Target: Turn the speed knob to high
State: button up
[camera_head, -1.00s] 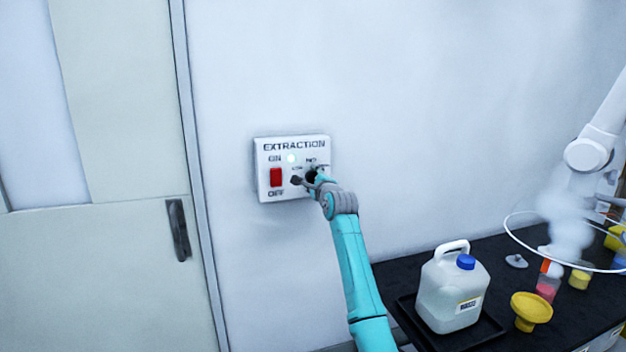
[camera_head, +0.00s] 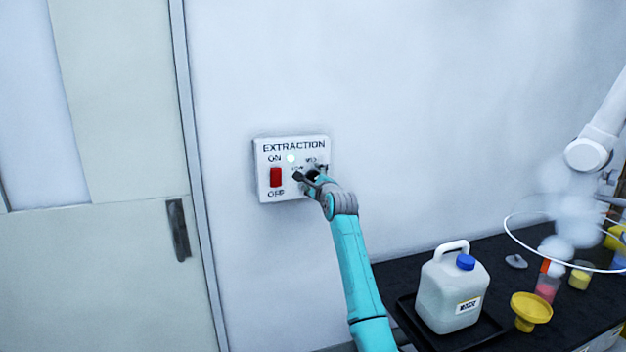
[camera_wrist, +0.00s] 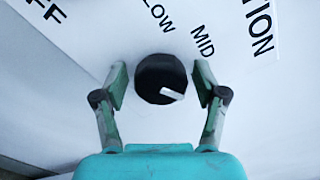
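The white EXTRACTION box (camera_head: 264,158) is on the wall. Its round black speed knob (camera_wrist: 154,72) has a white pointer, aimed to the lower right in the wrist view, away from the LOW and MID labels. No HIGH label is visible there. My gripper (camera_wrist: 160,82) is open, with one finger on each side of the knob and a visible gap on both sides. In the head view my gripper (camera_head: 310,174) is at the box's right half and mostly hides the knob.
A red rocker switch (camera_head: 276,177) and a pale green light (camera_head: 292,158) are left of the knob. A door (camera_head: 110,262) stands at the left. A black bench (camera_head: 497,253) at the lower right holds a white jug (camera_head: 445,297) and a yellow funnel (camera_head: 531,308).

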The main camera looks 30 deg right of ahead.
dwell(0.3)
jog(key=v, duration=1.2)
dwell(0.4)
